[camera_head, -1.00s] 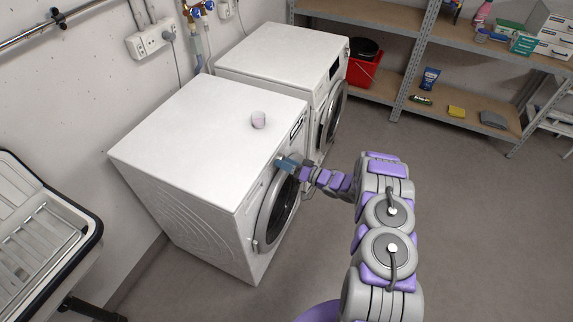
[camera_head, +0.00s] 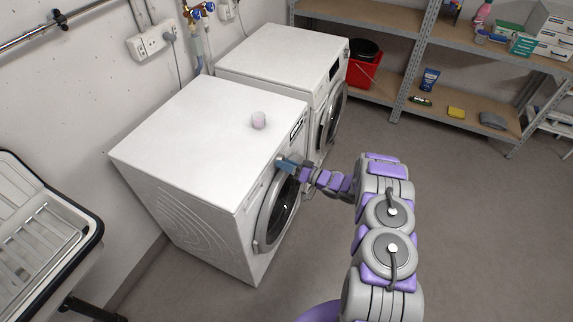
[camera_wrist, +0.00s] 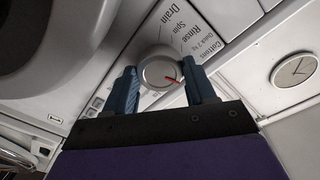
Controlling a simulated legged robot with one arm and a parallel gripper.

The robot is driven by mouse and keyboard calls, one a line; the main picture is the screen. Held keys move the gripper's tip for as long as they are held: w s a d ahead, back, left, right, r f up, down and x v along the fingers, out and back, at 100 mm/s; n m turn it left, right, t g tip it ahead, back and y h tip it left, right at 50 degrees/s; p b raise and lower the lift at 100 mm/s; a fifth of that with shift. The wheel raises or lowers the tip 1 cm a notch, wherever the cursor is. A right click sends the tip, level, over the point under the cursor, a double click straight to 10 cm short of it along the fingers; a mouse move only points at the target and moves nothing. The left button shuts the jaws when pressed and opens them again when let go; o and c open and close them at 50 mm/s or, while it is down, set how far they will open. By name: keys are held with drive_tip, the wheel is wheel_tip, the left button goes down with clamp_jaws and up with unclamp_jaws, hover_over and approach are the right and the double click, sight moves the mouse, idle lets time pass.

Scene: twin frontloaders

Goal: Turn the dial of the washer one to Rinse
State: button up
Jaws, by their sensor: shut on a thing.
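The nearer white washer (camera_head: 190,125) stands against the wall, with its round door (camera_head: 278,212) on the front. My gripper (camera_head: 286,164) is at the upper front of this washer, on its control panel. A red mark on the dial face points to the right side, near the right finger. Labels Drain, Spin, Rinse (camera_wrist: 201,35) and Cottons are printed around the dial. In the head view, my gripper hides the dial.
A second front-loader (camera_head: 285,62) stands just behind the nearer one. A small pale cup (camera_head: 259,120) is on the nearer washer's top. A shelf rack (camera_head: 400,100) with a red bucket (camera_head: 364,72) stands at the back. The floor at right is clear.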

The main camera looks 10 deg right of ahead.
drive_tip(key=shift+d, duration=0.1)
drive_tip(key=n+p, duration=0.2)
drive_tip(key=n, duration=0.4)
drive_tip(key=n+p, duration=0.3)
drive_tip(key=n, duration=0.2)
drive_tip(key=shift+w+f+n+y, duration=0.1)
drive_tip(key=shift+f+n+y, duration=0.1)
drive_tip(key=shift+n+y, duration=0.2)
idle(0.3)
drive_tip(key=o, duration=1)
drive_tip(key=shift+o, duration=0.2)
drive_tip(key=shift+d, duration=0.15)
drive_tip(key=p+v, duration=0.3)
drive_tip(key=v, duration=1.4)
drive_tip(key=shift+d, duration=0.15)
